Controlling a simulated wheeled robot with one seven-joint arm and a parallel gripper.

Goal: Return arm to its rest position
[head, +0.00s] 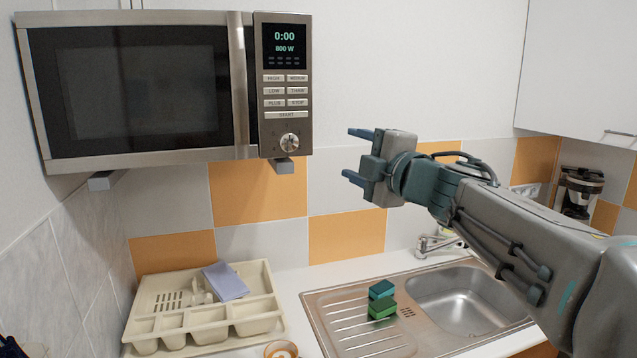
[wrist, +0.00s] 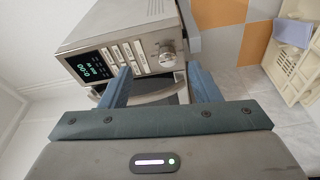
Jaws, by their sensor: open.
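My gripper (head: 352,155) is open, with its two blue fingers apart and nothing between them. In the head view it is raised above the counter, to the right of the microwave's control panel, and points left. My arm reaches in from the right edge. In the wrist view the fingers of my gripper (wrist: 160,88) point towards the microwave (wrist: 135,50), whose display and dial show beyond them. The microwave (head: 140,85) is shut in the head view and its display reads 0:00 and 800 W.
A cream rack (head: 150,290) with a blue-grey cloth (head: 225,281) stands on the counter at left. A cup (head: 281,349) is at the front edge. Two sponges (head: 381,298) lie on the drainer beside the sink (head: 465,300). A coffee maker (head: 580,192) stands at far right, below a white cabinet (head: 580,75).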

